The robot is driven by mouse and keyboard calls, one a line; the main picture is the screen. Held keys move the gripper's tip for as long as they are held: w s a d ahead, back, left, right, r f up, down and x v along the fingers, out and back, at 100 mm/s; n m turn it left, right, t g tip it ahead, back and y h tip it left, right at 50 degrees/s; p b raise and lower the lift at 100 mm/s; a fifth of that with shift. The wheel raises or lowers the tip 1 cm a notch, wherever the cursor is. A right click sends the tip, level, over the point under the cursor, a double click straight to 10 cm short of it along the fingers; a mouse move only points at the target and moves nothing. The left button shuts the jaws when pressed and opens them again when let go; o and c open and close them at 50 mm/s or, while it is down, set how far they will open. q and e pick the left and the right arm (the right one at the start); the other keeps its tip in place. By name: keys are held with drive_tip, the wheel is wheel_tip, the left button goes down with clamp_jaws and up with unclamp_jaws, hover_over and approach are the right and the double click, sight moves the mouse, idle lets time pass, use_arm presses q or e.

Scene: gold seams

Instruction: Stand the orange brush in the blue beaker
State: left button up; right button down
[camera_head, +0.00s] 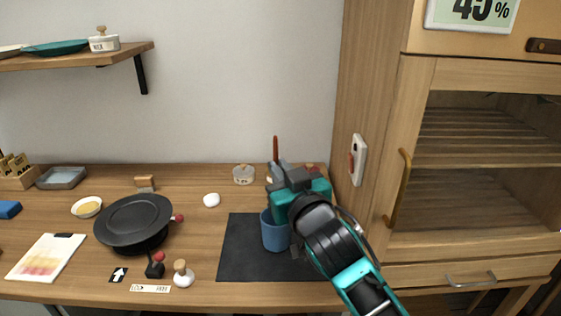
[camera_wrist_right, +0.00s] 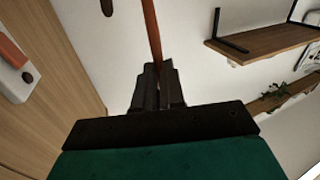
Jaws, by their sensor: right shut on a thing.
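My right gripper (camera_head: 279,172) is shut on the orange brush (camera_head: 276,147). The brush's thin red-orange upper part stands nearly upright above the jaws, and its lower part is hidden by the gripper. In the right wrist view the brush (camera_wrist_right: 152,32) rises from between the closed fingers (camera_wrist_right: 158,85). The blue beaker (camera_head: 274,236) stands upright on a dark mat (camera_head: 240,262), just below and slightly left of the gripper. The gripper covers part of the beaker's rim, so I cannot tell whether the brush's lower end is inside it. My left gripper is out of view.
A white-and-grey lidded pot (camera_head: 243,175) and a white rounded thing (camera_head: 211,200) stand left of the gripper. A black pan (camera_head: 133,218) is farther left. A wooden cabinet (camera_head: 395,150) rises close on the right. The mat's front part is clear.

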wheel_tip(320, 180, down, 10)
drive_tip(key=b, duration=0.6)
drive_tip(key=shift+r, duration=0.15)
idle(0.4)
drive_tip(key=c, duration=1.1)
unclamp_jaws()
drive_tip(key=shift+c, duration=0.2)
drive_tip(key=v, duration=1.2)
drive_tip(key=shift+s, duration=0.4)
drive_tip(key=shift+d, duration=0.1)
